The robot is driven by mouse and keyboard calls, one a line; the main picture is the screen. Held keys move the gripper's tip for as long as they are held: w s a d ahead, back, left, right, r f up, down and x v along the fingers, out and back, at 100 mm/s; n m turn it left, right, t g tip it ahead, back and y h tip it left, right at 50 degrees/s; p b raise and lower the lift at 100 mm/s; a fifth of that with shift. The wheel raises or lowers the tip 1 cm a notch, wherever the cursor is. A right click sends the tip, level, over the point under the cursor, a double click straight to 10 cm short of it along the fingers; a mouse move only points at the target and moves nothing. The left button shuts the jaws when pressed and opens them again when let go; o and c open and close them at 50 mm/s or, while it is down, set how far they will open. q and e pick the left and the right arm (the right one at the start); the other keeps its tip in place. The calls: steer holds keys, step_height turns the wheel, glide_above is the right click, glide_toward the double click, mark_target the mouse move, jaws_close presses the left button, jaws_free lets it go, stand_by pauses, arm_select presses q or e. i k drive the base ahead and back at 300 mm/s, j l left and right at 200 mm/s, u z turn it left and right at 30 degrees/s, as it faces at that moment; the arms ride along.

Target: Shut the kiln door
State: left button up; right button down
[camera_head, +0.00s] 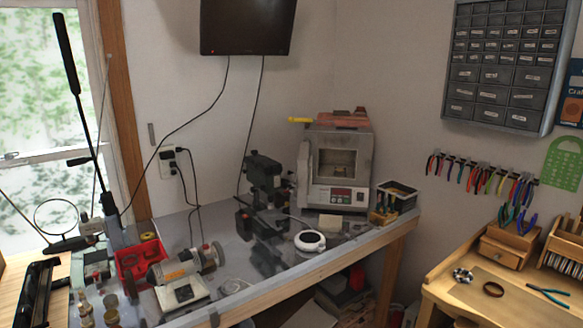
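The kiln (365,160) is a small grey box furnace at the back right end of the grey workbench. Its front faces me and its lit, yellowish chamber (339,163) shows. The kiln door (303,172) looks like a narrow pale panel at the left side of the front, swung open and seen nearly edge-on. A control panel with a small red display (341,191) sits below the chamber. Reddish blocks (342,119) and a yellow-handled thing (300,120) lie on top of the kiln. Neither of my grippers is in view.
A dark bench machine (264,190) stands left of the kiln, close to the door. A round white device (310,240) and a pale block (330,223) lie in front. A tool basket (398,195) stands right. A wooden bench (470,295) fills the lower right.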

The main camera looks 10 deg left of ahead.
mark_target(304, 184)
steer(key=i+u, duration=0.35)
steer(key=i, duration=0.3)
steer(key=i+l+u, duration=0.3)
steer(key=i, duration=0.2)
steer(key=i+l+u, duration=0.25)
steer(key=i, duration=0.2)
